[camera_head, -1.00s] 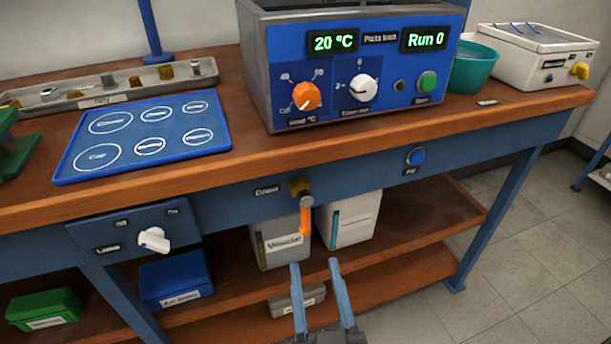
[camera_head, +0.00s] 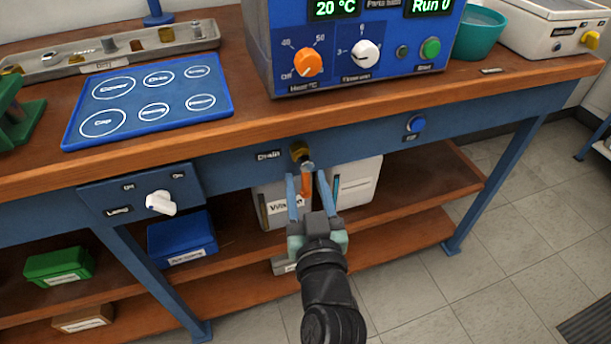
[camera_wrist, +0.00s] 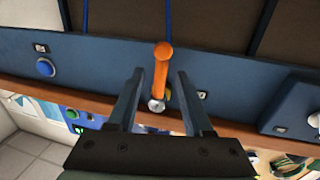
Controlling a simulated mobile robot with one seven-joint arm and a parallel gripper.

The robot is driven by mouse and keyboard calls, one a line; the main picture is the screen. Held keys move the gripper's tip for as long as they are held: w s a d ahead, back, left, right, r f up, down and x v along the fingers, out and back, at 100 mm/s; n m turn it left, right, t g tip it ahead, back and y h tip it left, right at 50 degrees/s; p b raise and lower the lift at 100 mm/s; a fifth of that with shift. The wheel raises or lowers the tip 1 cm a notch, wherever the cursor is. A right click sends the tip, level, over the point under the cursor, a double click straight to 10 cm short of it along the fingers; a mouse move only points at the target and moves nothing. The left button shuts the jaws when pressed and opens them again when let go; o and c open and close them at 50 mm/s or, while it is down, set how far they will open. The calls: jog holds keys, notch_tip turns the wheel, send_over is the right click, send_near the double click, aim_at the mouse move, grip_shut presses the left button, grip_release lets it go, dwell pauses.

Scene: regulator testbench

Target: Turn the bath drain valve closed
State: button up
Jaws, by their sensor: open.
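The drain valve has an orange lever (camera_head: 307,187) that hangs straight down from a brass fitting (camera_head: 299,152), beside the "Drain" label on the bench's blue front rail. The lever also shows in the wrist view (camera_wrist: 161,70), with its round metal pivot at the lower end there. My gripper (camera_head: 305,175) is open, with one finger on each side of the lever. In the wrist view my gripper (camera_wrist: 160,72) shows gaps between both fingers and the lever. The bath (camera_head: 365,45) stands on the bench above, its display reading 20 °C and Run 0.
A lamp switch panel (camera_head: 140,195) with a white knob is left of the valve, and a blue button (camera_head: 416,124) is right. Containers, including a white one (camera_head: 358,183), stand on the shelf behind my gripper. A blue mat (camera_head: 147,103) lies on the bench.

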jog(key=shift+w+a, duration=0.1)
jog(key=shift+w, duration=0.7)
jog(key=shift+c, duration=0.2)
grip_shut()
dwell(0.8)
